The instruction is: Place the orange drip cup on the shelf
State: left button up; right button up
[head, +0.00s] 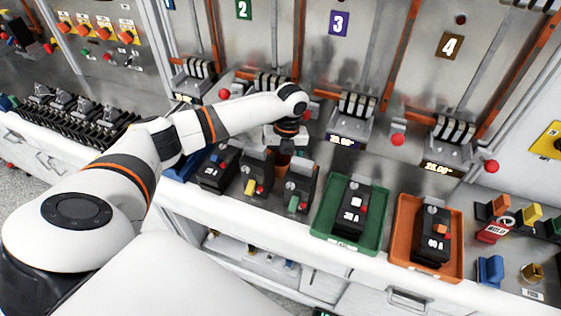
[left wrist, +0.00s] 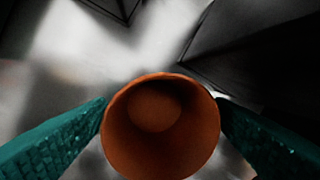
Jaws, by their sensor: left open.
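The orange drip cup (left wrist: 160,125) stands on the counter with its open mouth toward the left wrist camera. In the head view a small part of the cup (head: 283,160) shows below my left gripper (head: 285,145), between dark breaker units. My left gripper is open, with one teal finger on each side of the cup in the wrist view; whether they touch it I cannot tell. The cup looks empty. An open shelf bay (head: 225,245) shows under the counter's front edge. My right gripper is not in view.
Breaker units (head: 218,168) stand close to the cup on both sides. A green tray (head: 376,237) and an orange tray (head: 456,262), each holding a breaker, sit to the right. Panels with numbered tags stand behind. Coloured lockout pieces (head: 490,270) lie at the far right.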

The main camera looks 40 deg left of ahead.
pick_arm(q)
jog(key=c, duration=1.2)
jog(key=shift+o, duration=0.2)
jog(key=shift+r, duration=0.15)
jog(key=shift+r, duration=0.6)
notch_tip(320, 180, up, 17)
jog(key=b, duration=0.1)
jog(key=shift+f+b, duration=0.2)
jog(key=shift+b, duration=0.15)
